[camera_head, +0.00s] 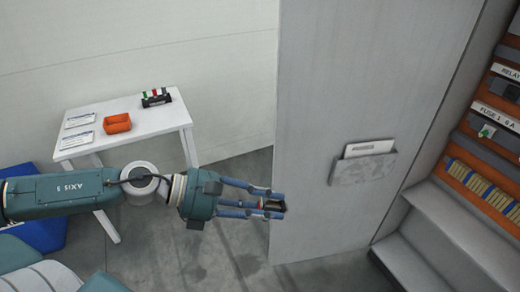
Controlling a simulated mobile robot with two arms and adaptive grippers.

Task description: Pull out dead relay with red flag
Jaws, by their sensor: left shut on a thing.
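My left gripper (274,206) reaches in from the left and is shut on a small dark block (274,207), which looks like the relay. It holds the block in the air in front of the grey cabinet door. The fingers cover much of the block, and a hint of red shows at its edge. The open cabinet (490,130) stands at the right edge, with a row labelled RELAY (510,72) and a row labelled FUSE (495,116). The relay row is mostly cut off by the frame. My right gripper is out of view.
The grey cabinet door (350,90) carries a pocket (362,170) with a paper in it. A white table (90,105) at the left holds an orange tray (117,123), papers and a black rack (156,98). Grey steps (440,235) lie below the cabinet.

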